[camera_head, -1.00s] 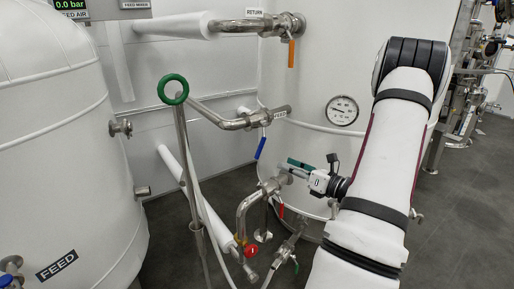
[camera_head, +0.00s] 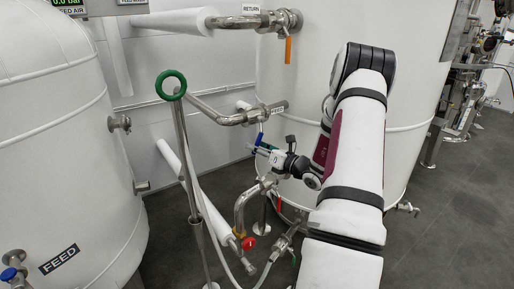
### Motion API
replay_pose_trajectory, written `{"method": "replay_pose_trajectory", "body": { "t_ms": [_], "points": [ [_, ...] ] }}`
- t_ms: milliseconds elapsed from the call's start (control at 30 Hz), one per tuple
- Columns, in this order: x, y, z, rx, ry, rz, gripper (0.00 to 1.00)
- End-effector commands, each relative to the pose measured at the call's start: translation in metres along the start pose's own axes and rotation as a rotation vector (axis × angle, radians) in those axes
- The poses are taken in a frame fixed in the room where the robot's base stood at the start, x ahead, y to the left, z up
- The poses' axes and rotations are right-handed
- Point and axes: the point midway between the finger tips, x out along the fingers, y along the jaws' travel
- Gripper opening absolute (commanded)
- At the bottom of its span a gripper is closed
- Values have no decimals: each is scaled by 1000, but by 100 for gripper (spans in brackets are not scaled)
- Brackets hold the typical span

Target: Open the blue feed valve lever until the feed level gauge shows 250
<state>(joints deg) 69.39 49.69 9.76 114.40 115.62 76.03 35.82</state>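The blue feed valve lever (camera_head: 259,139) hangs below the pipe labelled FEED (camera_head: 262,116), in the middle of the head view. Only its upper part shows clearly. My gripper (camera_head: 256,149) is at the lever's lower end, with its fingers pointing left. The fingers overlap the lever in the picture, and I cannot tell whether they touch it or have closed on it. No feed level gauge reading can be made out. The round dial on the large tank is hidden behind my arm.
An orange lever (camera_head: 288,50) hangs from the RETURN pipe above. A red lever (camera_head: 279,203) and a red knob (camera_head: 249,243) are below. A green ring (camera_head: 171,85) tops a post left of the valve. The white FEED tank (camera_head: 55,150) stands at left.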

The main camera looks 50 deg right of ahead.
Motion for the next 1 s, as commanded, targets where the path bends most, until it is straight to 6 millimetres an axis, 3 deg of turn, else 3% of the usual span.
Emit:
{"method": "replay_pose_trajectory", "body": {
  "t_ms": [333, 500, 767, 1000],
  "points": [
    [4, 0, 0, 0, 0, -1, 34],
    [4, 0, 0, 0, 0, -1, 0],
    [4, -2, 0, -14, 2, -2, 0],
    [3, -23, 0, -220, 42, -21, 0]
  ]
}}
